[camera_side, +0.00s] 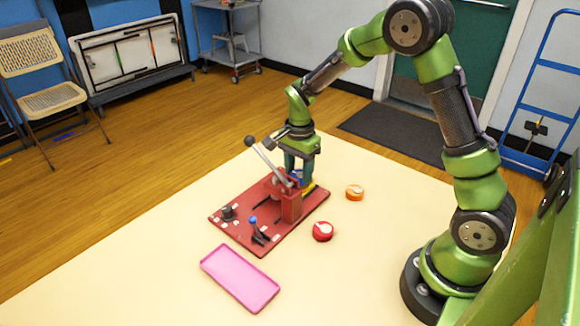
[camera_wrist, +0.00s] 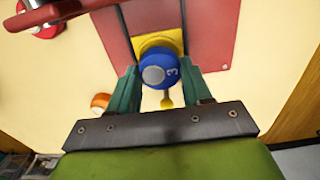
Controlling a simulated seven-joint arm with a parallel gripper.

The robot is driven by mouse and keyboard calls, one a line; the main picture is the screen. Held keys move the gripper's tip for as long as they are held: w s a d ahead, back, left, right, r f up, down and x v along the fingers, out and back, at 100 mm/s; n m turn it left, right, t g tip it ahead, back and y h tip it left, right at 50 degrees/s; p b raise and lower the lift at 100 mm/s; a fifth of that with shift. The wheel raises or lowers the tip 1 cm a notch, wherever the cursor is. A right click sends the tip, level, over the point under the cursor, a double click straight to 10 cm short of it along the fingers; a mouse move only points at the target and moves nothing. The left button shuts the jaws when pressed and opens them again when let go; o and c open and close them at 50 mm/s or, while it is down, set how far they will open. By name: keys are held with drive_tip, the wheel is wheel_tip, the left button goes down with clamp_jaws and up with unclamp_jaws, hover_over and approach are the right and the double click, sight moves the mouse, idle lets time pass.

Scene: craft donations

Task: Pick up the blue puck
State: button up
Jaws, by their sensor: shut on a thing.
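The blue puck (camera_wrist: 157,70) has a pale round centre and a mark like a 3 on its face. In the wrist view it sits between the two teal fingers of my gripper (camera_wrist: 160,85), which are shut on it. A yellow piece (camera_wrist: 160,44) of the red board lies just beyond the puck. In the side view my gripper (camera_side: 297,178) is low at the board's far right part, beside the red press. The puck (camera_side: 298,176) shows there only as a small patch of blue, mostly hidden. I cannot tell whether the puck touches the board.
The red board (camera_side: 235,235) carries a press with a long lever (camera_side: 268,160) close to my gripper. An orange puck (camera_side: 355,193) and a red puck (camera_side: 323,231) lie on the table to the right. A pink tray (camera_side: 240,279) lies in front.

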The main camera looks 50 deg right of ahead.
sight(298, 174)
drive_tip(key=shift+r, duration=2.85)
